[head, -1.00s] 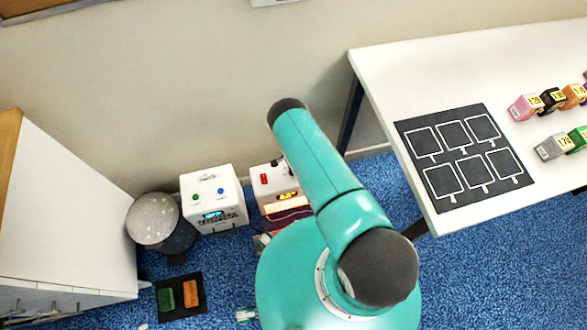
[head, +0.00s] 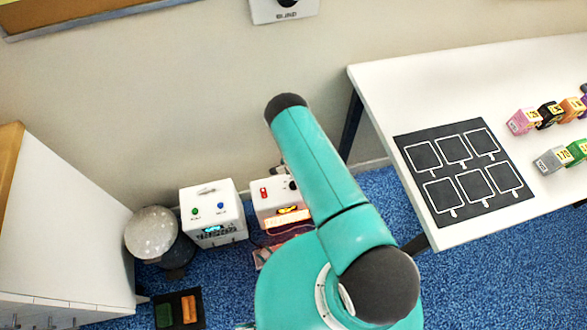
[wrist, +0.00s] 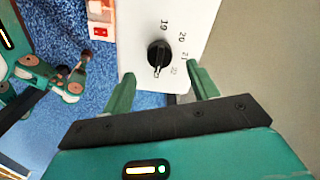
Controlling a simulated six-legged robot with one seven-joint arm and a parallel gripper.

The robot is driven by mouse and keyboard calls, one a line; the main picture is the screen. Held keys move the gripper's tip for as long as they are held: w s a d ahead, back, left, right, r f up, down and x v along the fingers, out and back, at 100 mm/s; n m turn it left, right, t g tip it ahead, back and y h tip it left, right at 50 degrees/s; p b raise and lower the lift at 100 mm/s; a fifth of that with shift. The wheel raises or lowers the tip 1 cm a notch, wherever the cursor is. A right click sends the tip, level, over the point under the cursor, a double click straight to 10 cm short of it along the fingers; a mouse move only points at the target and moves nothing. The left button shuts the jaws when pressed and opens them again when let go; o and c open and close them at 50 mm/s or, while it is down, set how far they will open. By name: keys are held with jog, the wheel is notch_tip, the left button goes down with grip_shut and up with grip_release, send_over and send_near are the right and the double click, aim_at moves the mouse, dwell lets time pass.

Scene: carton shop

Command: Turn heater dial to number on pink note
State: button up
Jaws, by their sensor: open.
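The heater (head: 270,211) is a white box on the floor by the wall, partly hidden behind my arm in the head view. In the wrist view the white heater face (wrist: 140,25) carries a black dial (wrist: 159,53) with 19, 20, 21 and 22 printed around its right side. A pale pointer mark on the dial faces the bottom of the picture, a little past 22. My gripper (wrist: 162,88) is open; its green fingers are apart, just below the dial in the picture, with nothing between them. I see no pink note.
Another white box (head: 213,212) and a round-topped grey bin (head: 152,235) stand left of the heater. A white table (head: 380,85) with a black mat and cartons is at right. A wall plate (head: 266,13) is above.

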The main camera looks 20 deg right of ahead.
aim_at(293, 183)
notch_tip(293, 183, up, 8)
jog(key=shift+r, duration=0.2)
dwell(0.7)
